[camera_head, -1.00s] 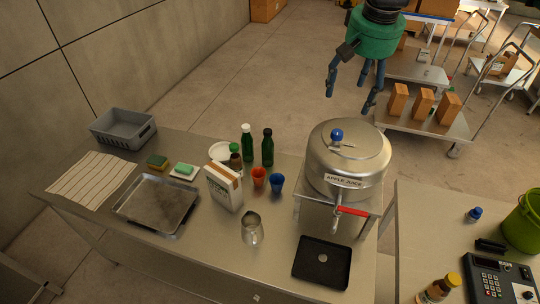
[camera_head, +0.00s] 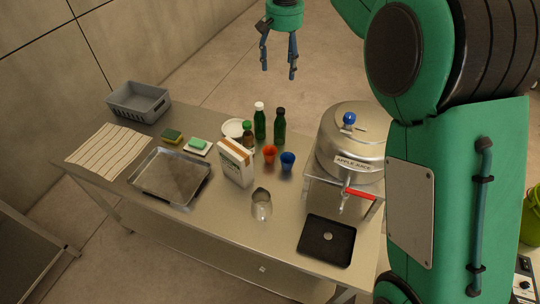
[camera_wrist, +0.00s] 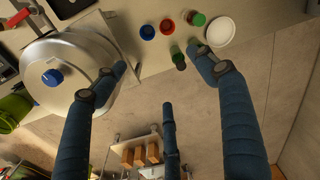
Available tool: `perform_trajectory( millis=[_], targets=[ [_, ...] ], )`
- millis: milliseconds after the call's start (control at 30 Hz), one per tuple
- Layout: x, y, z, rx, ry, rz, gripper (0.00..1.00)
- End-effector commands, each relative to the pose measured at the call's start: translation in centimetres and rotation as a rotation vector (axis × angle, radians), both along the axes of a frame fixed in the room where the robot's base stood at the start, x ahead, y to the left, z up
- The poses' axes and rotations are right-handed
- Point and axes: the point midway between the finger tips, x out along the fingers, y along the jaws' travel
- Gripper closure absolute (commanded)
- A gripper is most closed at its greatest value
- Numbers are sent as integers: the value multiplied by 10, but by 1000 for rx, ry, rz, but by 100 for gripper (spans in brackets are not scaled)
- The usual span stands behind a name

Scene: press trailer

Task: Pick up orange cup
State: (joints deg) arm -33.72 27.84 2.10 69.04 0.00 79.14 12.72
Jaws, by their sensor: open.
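The orange cup (camera_head: 269,154) stands upright on the metal table, between a carton and the blue cup (camera_head: 288,161). In the wrist view the orange cup (camera_wrist: 167,27) is near the top, with the blue cup (camera_wrist: 147,32) beside it. My gripper (camera_head: 281,72) is open and empty, high above and beyond the table's back edge, its fingers pointing down. In the wrist view its blue fingers (camera_wrist: 165,75) are spread apart, with the cups showing beyond the gap between their tips.
Green bottles (camera_head: 260,121) stand behind the orange cup, and a white plate (camera_head: 233,128) lies nearby. The carton (camera_head: 235,164) is close on its left. The apple juice dispenser (camera_head: 347,145) stands to the right.

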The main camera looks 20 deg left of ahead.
Motion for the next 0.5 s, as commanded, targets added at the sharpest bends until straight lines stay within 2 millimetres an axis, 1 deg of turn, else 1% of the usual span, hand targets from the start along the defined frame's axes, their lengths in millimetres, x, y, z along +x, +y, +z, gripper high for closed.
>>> perform_trajectory(
  millis=[33, 200, 500],
  targets=[
    [1, 7, -4, -3, 4, 4, 28],
    [3, 25, -14, -11, 15, 15, 28],
    [5, 46, -28, -19, 28, 27, 28]
  ],
)
